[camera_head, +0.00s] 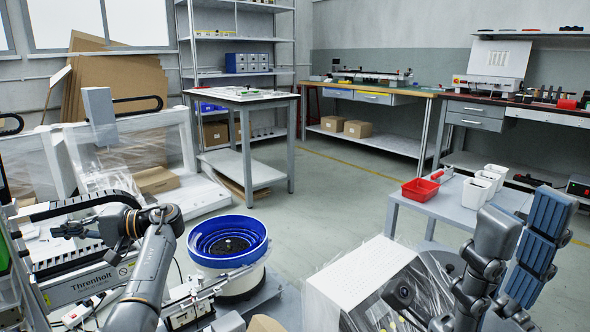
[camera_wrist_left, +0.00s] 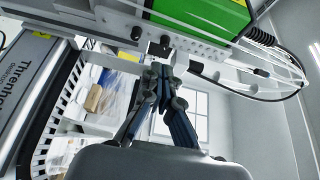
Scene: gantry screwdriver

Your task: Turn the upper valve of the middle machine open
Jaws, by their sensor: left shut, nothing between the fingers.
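My left gripper (camera_head: 68,228) is at the far left in the head view, above the machine marked Threnholt (camera_head: 95,283). In the left wrist view its fingers (camera_wrist_left: 160,78) are shut and empty. The fingertips are close below a pale rail with a row of holes (camera_wrist_left: 190,42) under a green panel (camera_wrist_left: 210,14). A small dark fitting (camera_wrist_left: 160,48) on the rail is just beyond the fingertips; I cannot tell whether it is the valve or whether they touch. My right gripper (camera_head: 528,245) appears large at the lower right, and its jaw state is unclear.
A blue bowl feeder (camera_head: 228,240) stands right of my left arm. A grey table (camera_head: 430,207) with a red tray (camera_head: 421,190) and white bins stands at the right. Open floor (camera_head: 325,195) lies between. A black cable (camera_wrist_left: 250,97) hangs right of the rail.

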